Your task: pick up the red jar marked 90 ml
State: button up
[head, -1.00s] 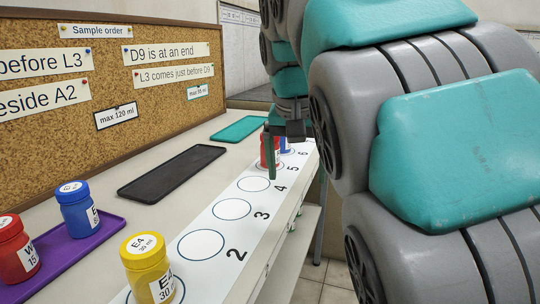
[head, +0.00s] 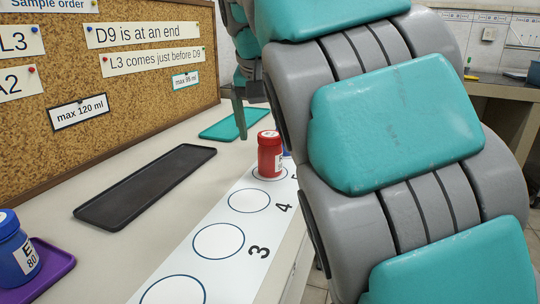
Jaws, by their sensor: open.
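A red jar (head: 270,154) stands upright on the white numbered strip (head: 180,262), on the circle just past number 4. Its label faces away or is too small to read, so I cannot tell its volume. My gripper (head: 243,112) is behind and a little left of the jar, above the bench. The gripper is open and does not appear to hold anything.
A black tray (head: 146,188) and a teal tray (head: 236,123) lie empty on the bench. A blue jar (head: 14,250) stands on a purple tray (head: 58,262) at the lower left. A corkboard (head: 120,70) with notes stands along the left. Circles near 3 and 4 are empty.

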aim_at(270, 148)
jog(key=shift+w+d+x, duration=0.1)
jog(key=shift+w+x, duration=0.1)
jog(key=shift+x, duration=1.4)
jog(key=shift+w+d+x, duration=0.15)
jog(key=shift+w+x, duration=0.05)
jog(key=shift+x, duration=1.4)
jog(key=shift+r, duration=0.2)
jog(key=shift+c, duration=0.4)
jog(key=c, duration=1.5)
jog(key=shift+o, duration=0.2)
jog(key=shift+r, duration=0.1)
